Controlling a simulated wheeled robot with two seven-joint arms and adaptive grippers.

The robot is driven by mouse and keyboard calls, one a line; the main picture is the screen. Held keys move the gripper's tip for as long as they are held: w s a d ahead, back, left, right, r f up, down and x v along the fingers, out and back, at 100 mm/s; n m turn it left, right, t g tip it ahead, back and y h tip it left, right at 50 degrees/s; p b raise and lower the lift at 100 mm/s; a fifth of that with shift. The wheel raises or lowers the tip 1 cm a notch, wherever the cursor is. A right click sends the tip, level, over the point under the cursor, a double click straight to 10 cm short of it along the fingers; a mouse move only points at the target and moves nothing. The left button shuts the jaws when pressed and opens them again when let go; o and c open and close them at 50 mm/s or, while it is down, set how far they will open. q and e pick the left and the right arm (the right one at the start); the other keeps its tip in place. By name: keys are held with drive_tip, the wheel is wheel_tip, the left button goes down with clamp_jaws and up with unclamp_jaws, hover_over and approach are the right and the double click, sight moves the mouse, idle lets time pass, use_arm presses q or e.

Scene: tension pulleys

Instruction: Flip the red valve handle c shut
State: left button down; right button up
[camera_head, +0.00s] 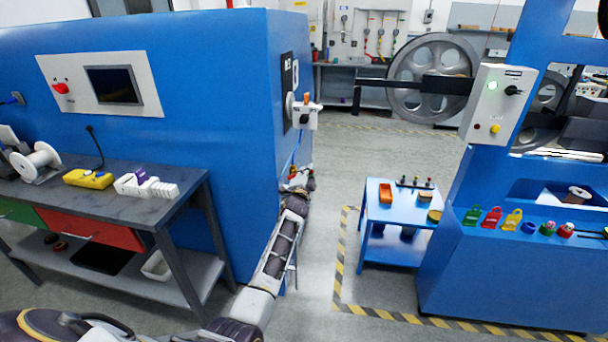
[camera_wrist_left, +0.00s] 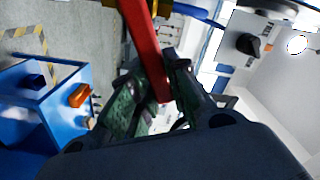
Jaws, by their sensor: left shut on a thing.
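The red valve handle (camera_wrist_left: 147,50) runs down from the top of the left wrist view as a long flat red bar. My left gripper (camera_wrist_left: 162,84) has its two dark green fingers on either side of the handle's lower end, and is shut on it. In the head view my left gripper (camera_head: 297,180) is at the right-hand side face of the big blue cabinet (camera_head: 190,65), below a small grey control box. There the handle is too small and covered to make out clearly. Any letter on the handle cannot be read. My right gripper is not in view.
A grey box with a black knob (camera_wrist_left: 252,45) is close by the gripper. A blue side table (camera_head: 401,240) with an orange bin (camera_head: 386,194) stands to the right. A workbench (camera_head: 110,220) stands left of my arm. Floor between cabinet and side table is clear.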

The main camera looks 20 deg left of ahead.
use_arm(q)
drive_tip(key=shift+w+d+f+m+b, duration=0.1)
drive_tip(key=shift+d+f+m+b, duration=0.1)
drive_tip(key=shift+f+m+b, duration=0.9)
drive_tip(key=shift+d+f+m+b, duration=0.15)
drive_tip(key=shift+f+m+b, duration=0.45)
drive_tip(key=shift+m, duration=1)
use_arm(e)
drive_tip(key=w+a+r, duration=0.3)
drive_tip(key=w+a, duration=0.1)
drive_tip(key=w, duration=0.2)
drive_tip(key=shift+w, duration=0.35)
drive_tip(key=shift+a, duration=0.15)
use_arm(q)
drive_tip(key=c, duration=1.4)
unclamp_jaws()
drive_tip(key=shift+f, duration=0.1)
drive_tip(key=shift+o, duration=0.2)
